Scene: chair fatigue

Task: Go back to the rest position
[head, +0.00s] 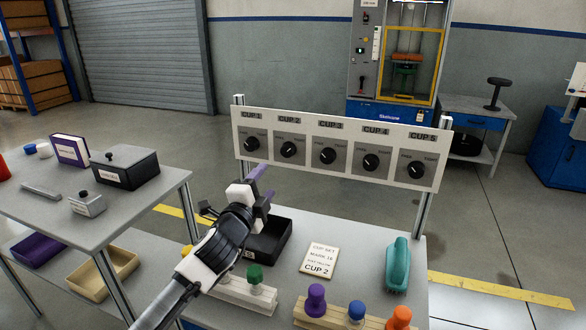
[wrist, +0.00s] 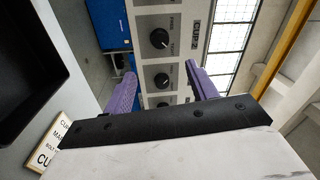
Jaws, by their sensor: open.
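My gripper (head: 259,180) is in the head view, in front of the left part of the cup panel (head: 300,176) and above the black tray (head: 280,246). Its two purple fingers are apart in the wrist view (wrist: 160,88), with nothing between them. The panel's black knobs, labelled CUP 1 to CUP 5, show in the head view. The CUP 2 knob (head: 289,149) is to the upper right of my gripper. In the wrist view the panel, with a CUP 2 label (wrist: 193,37), lies beyond the fingers. I cannot tell its exact distance.
A card reading CUP 2 (head: 319,261) and a teal object (head: 398,264) lie on the bench. Colored pegs, including a purple one (head: 316,298), stand in wooden racks in front. A left table (head: 130,212) holds a black box (head: 122,168).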

